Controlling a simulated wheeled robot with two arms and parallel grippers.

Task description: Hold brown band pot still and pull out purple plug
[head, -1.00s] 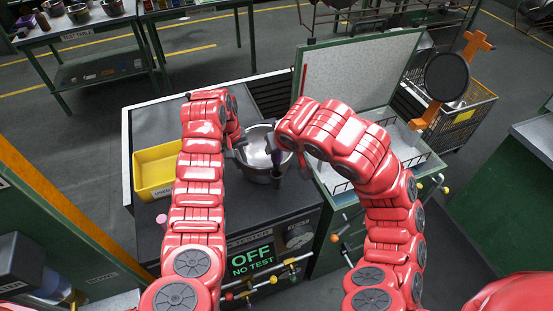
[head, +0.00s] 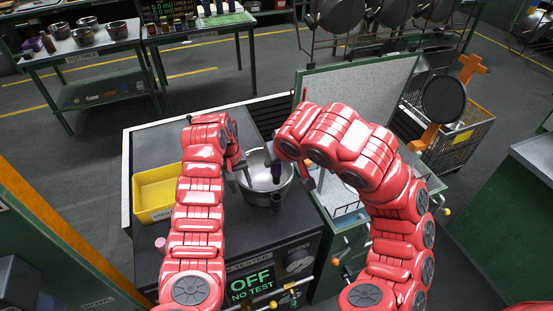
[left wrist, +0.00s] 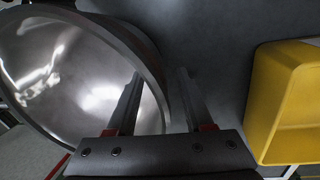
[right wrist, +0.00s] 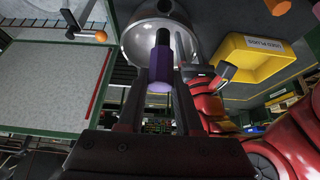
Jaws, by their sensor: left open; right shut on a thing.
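My left gripper (head: 243,177) is open at the pot's left side. In the left wrist view the pot's rim (left wrist: 150,62) runs between the open fingers, one inside the pot and one outside. My right gripper (right wrist: 160,72) is shut on the purple plug (right wrist: 160,62), which also shows over the pot in the head view (head: 276,172).
A yellow bin (head: 157,190) stands left of my left arm. The tester display (head: 250,281) reads OFF, NO TEST. An open-lidded box (head: 345,90) is behind my right arm, with a wire trolley (head: 462,140) and a round black pan (head: 445,98) beyond.

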